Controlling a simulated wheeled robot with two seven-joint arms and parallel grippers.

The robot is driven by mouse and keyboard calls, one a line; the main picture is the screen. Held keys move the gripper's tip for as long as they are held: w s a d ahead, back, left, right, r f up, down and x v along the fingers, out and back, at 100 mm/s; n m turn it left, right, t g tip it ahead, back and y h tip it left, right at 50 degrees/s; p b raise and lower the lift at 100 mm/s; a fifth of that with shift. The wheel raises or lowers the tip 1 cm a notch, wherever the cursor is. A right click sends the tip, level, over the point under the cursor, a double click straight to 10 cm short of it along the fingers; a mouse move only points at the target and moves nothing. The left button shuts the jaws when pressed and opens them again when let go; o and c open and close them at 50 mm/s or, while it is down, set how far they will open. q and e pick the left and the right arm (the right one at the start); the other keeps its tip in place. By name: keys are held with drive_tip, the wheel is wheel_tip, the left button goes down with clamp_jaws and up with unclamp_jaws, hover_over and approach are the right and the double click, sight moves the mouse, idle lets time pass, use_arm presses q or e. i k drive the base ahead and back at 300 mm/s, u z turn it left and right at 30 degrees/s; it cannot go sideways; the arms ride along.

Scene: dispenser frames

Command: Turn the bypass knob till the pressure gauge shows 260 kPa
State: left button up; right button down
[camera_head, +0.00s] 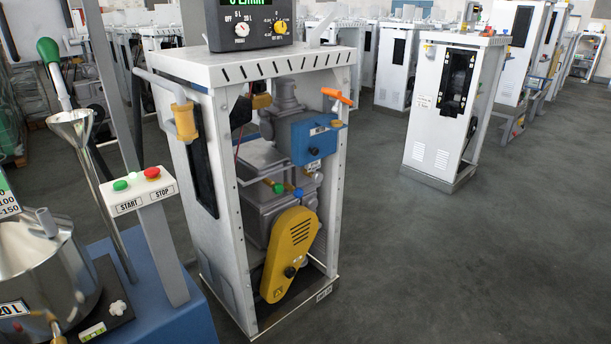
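An open-fronted white dispenser frame (221,178) stands in the middle of the head view. Inside it, a blue box (318,138) has a black round knob (313,151) on its front. I cannot tell which of these is the bypass knob. No pressure gauge face can be made out, so I cannot read a pressure. Neither of my grippers shows in this view.
A dark control head (250,24) with two dials tops the frame. An orange lever (336,95) sticks out at its right. A START/STOP panel (143,190), funnel (78,140) and steel vessel (40,268) stand left. The floor (470,260) at right is clear.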

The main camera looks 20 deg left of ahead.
sight(317, 177)
drive_tip(key=u, duration=0.4)
drive_tip(key=i, duration=0.85)
drive_tip(key=u, duration=0.65)
